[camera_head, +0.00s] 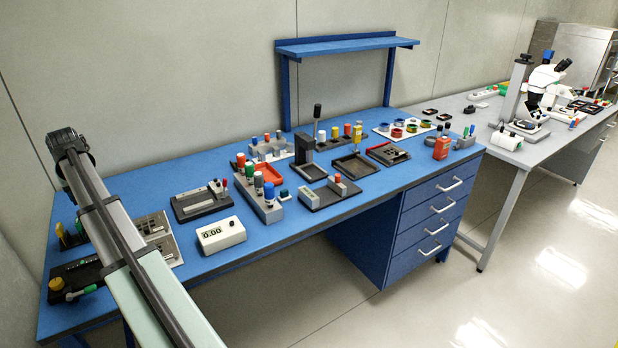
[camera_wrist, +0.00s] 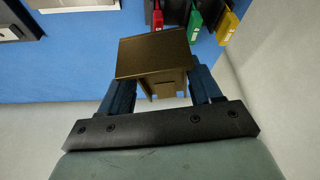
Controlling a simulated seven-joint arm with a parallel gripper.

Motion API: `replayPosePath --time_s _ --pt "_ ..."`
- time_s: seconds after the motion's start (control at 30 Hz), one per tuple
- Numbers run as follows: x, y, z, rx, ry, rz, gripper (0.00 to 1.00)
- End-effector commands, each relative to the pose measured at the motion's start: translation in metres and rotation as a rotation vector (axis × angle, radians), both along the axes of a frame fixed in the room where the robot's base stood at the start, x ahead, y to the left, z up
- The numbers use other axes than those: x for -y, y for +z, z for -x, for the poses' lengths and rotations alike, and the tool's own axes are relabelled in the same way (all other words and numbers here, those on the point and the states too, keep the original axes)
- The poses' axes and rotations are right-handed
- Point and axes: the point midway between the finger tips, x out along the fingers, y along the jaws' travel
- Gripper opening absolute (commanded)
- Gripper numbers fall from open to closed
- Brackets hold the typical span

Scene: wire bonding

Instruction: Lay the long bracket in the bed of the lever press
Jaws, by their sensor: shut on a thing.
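In the wrist view my gripper (camera_wrist: 160,84) is shut on a bronze-brown angled metal piece (camera_wrist: 153,54), which appears to be the long bracket. The piece sits between the two dark blue fingers, with a broad flat face showing and narrower legs below it. Its full length cannot be seen. In the head view my arm reaches over the left end of the bench, and the gripper and the held piece cannot be made out.
Red, green and yellow tagged tools (camera_wrist: 194,22) lie near the held piece. On the blue bench (camera_head: 275,240) stand a white meter (camera_head: 221,234), a grey block with bottles (camera_head: 268,208), a dark fixture plate (camera_head: 201,204) and trays (camera_head: 388,153). A blue shelf (camera_head: 345,45) stands at the back.

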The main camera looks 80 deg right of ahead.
Motion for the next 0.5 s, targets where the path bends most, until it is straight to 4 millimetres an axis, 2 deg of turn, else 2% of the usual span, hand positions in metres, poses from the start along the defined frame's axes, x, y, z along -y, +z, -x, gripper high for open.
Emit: replayPosePath --time_s 0.03,0.1,0.5 --pt "-0.024 0.0 -0.002 0.001 0.017 0.001 0.29" --pt "-0.051 0.002 -0.006 0.001 0.031 0.0 0.29" --pt "-0.199 0.007 -0.008 0.003 0.117 0.002 0.29"
